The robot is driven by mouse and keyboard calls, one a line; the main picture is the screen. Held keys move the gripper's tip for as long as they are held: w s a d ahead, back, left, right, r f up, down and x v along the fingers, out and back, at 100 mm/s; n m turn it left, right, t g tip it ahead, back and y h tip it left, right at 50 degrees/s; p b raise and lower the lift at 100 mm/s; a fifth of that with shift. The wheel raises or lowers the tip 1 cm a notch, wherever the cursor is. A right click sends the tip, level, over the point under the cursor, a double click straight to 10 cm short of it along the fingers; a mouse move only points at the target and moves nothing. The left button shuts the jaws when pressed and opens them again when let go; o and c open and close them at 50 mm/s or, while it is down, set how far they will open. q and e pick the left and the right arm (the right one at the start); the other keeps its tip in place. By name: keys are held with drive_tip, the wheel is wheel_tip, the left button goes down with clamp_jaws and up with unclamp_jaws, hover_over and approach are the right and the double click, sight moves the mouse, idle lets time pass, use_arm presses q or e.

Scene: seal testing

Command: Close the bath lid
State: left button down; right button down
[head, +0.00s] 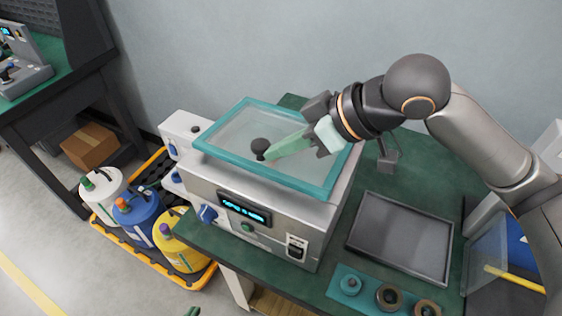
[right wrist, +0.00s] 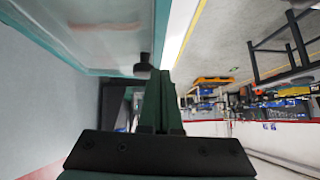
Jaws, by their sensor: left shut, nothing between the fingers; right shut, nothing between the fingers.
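The bath (head: 272,228) is a grey box with a lit blue display on the green bench. Its clear lid with a teal frame (head: 228,166) lies over the top, roughly flat. I cannot tell whether it is fully seated. A black knob (head: 260,146) stands on the lid. My right gripper (head: 268,155) is shut, its green fingertips beside the knob, with nothing between them. In the right wrist view the fingertips (right wrist: 158,75) are close to the knob (right wrist: 143,64); contact is unclear. Only the green tips of my left gripper (head: 193,312) show at the bottom edge; it is shut.
A dark tray (head: 402,237) lies right of the bath, with small round parts on a teal mat (head: 345,298) in front. Several coloured jugs (head: 140,215) stand in a yellow-edged floor tray at left. A clear bin (head: 487,256) stands at far right.

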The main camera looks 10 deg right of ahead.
drive_tip(key=shift+s+f, duration=0.15)
drive_tip(key=shift+f, duration=1.45)
drive_tip(key=shift+s+a+f, duration=0.1)
drive_tip(key=shift+s+f, duration=0.1)
drive_tip(key=shift+f, duration=0.45)
drive_tip(key=shift+s+a+f, duration=0.1)
drive_tip(key=shift+s+f, duration=0.05)
drive_tip(key=shift+f, duration=0.45)
drive_tip(key=shift+d, duration=0.1)
wheel_tip(320, 180, up, 5)
drive_tip(key=p, duration=0.6)
drive_tip(key=shift+w, duration=0.1)
drive_tip(key=v, duration=0.9)
drive_tip(key=shift+s, duration=0.45)
